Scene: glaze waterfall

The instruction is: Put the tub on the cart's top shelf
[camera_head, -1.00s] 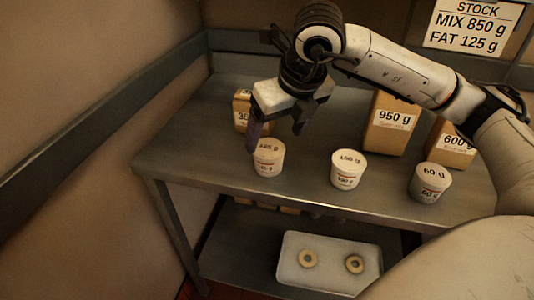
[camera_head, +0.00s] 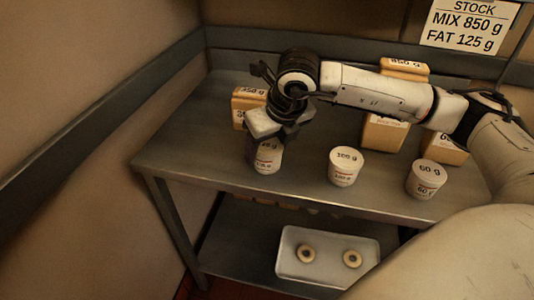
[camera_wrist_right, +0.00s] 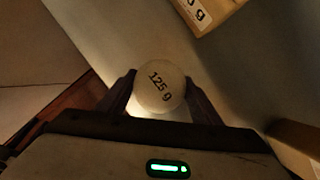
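The white tub marked 125 g (camera_head: 268,158) stands upright near the left front of the metal top surface (camera_head: 205,150). My right gripper (camera_head: 266,140) is over it from above and hides part of it. In the right wrist view the tub's lid (camera_wrist_right: 160,87) lies between the two fingers of my right gripper (camera_wrist_right: 161,92), one on each side. The fingers look spread around the tub; whether they touch it is hard to see. Two similar tubs, marked 100 g (camera_head: 345,167) and 60 g (camera_head: 426,180), stand in a row to its right. My left gripper is out of view.
Boxes stand behind the tubs: one at the left (camera_head: 246,100), a taller one (camera_head: 384,134) behind the middle and one (camera_head: 443,149) at the right. A white tray (camera_head: 328,268) with two rings lies on the lower shelf (camera_head: 235,255). A sign (camera_head: 468,24) reads MIX 850 g, FAT 125 g.

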